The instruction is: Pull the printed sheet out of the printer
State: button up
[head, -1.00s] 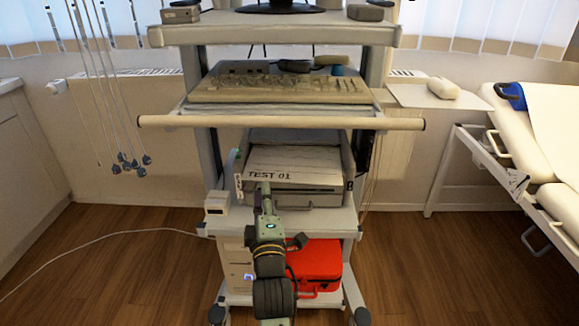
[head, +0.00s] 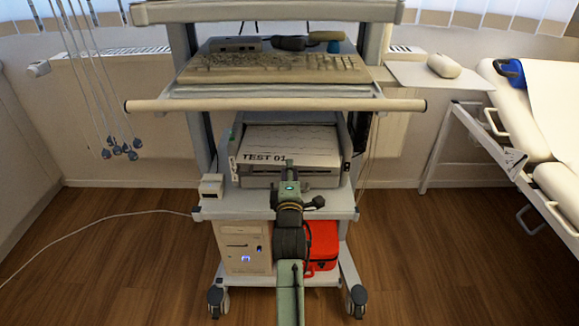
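The printed sheet (head: 302,138), white with fine traces and the label "TEST 01", lies on top of the printer with its front edge towards me. The pale printer (head: 321,182) stands on a lower shelf of the cart, under the keyboard shelf. My gripper (head: 289,163) is at the sheet's front edge, just right of the label, seen from behind. Its fingers are small and partly hidden by my wrist, so I cannot tell whether they are open or touch the sheet. My arm covers part of the printer's front.
A keyboard shelf with a front bar (head: 275,106) overhangs the printer. A small white box (head: 211,186) stands left of the printer. A computer tower (head: 242,247) and a red case (head: 321,246) are below. An examination couch (head: 560,180) is at right, hanging cables (head: 120,148) at left.

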jog(key=shift+w, duration=0.8)
grip_shut()
jog(key=shift+r, duration=0.25)
dwell(0.4)
